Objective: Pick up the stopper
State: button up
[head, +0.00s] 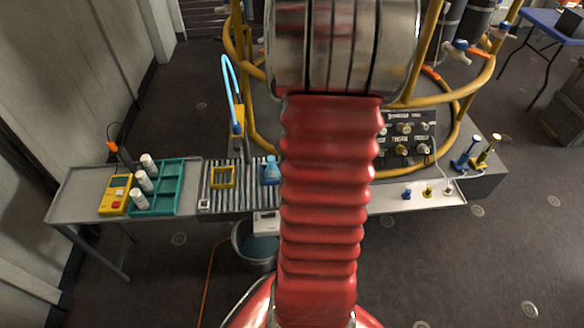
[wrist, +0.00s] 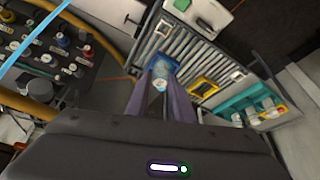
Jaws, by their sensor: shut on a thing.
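My gripper (wrist: 162,76) shows in the wrist view with its two purple fingers close together. They are shut on a small pale blue and white piece, which looks like the stopper (wrist: 160,84). Just beyond the fingertips is a blue holder (wrist: 164,63) on the roller strip. In the head view a light blue bottle (head: 271,168) with a narrow top stands in this holder, beside my red arm. My gripper is hidden behind my arm there. I cannot tell whether the stopper is clear of the bottle.
The roller strip (head: 245,197) also carries a yellow frame (head: 222,177). To its left are a teal rack (head: 165,192) with several white bottles and a yellow device (head: 115,195). A knob panel (head: 407,138) and yellow rails stand right and behind. A bucket (head: 255,248) is on the floor below.

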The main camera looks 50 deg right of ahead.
jog(key=shift+r, duration=0.95)
jog(key=shift+a+f, duration=0.2)
jog(key=shift+f, duration=0.45)
jog(key=w+d+f+n+y, duration=0.1)
jog(key=w+d+n+y, duration=0.2)
jog(key=w+n, duration=0.6)
jog(key=w+d, duration=0.2)
jog(key=w, duration=0.1)
jog(key=shift+d, duration=0.15)
jog(key=shift+f, duration=0.2)
jog(key=shift+f, duration=1.55)
jog(key=shift+s+f, duration=0.1)
jog(key=shift+f, duration=0.4)
